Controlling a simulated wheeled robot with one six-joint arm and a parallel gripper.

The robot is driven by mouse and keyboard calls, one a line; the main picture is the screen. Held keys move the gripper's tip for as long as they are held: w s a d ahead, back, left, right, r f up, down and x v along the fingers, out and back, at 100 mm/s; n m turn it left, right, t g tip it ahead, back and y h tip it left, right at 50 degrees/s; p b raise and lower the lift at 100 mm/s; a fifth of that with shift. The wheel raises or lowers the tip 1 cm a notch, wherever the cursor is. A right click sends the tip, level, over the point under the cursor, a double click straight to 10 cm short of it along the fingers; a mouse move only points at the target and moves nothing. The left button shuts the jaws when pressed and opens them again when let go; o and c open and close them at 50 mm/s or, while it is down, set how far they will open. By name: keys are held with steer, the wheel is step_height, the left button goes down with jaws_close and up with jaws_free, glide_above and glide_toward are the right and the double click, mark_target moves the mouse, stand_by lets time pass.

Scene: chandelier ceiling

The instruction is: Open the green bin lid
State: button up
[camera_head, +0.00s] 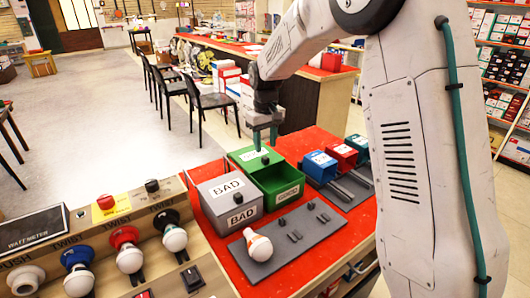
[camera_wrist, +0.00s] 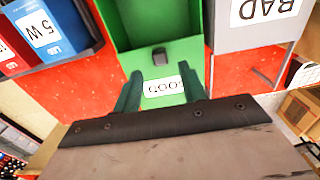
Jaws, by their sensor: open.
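The green bin (camera_head: 287,205) stands on a red tabletop beside a grey bin. Its lid (camera_head: 244,163) carries a white label and a dark knob, and sits back towards the far side. The bin's green inside shows between lid and front wall. In the wrist view the lid (camera_wrist: 178,70) has its knob at the upper edge and the open inside (camera_wrist: 135,20) beyond. My gripper (camera_head: 265,138) is above the far part of the lid. It is open and empty, its fingers on either side of the GOOD label in the wrist view (camera_wrist: 161,92). Contact cannot be told.
The closed grey bin (camera_head: 217,209) labelled BAD adjoins the green one at left. Blue (camera_head: 318,167) and red (camera_head: 343,156) bins stand at right. A bulb (camera_head: 257,244) rests on a grey plate in front. A wooden test panel (camera_head: 135,245) with several bulbs fills the left.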

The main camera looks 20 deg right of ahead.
steer(key=shift+r, duration=1.35)
steer(key=s+r+m, duration=0.1)
steer(key=s+r, duration=0.2)
steer(key=s, duration=1.7)
steer(key=s+r+m+t, duration=0.1)
steer(key=s+r, duration=0.3)
steer(key=s, duration=1.6)
steer(key=shift+s+r+m, duration=0.2)
steer(key=shift+r+m, duration=0.05)
steer(key=shift+m, duration=0.05)
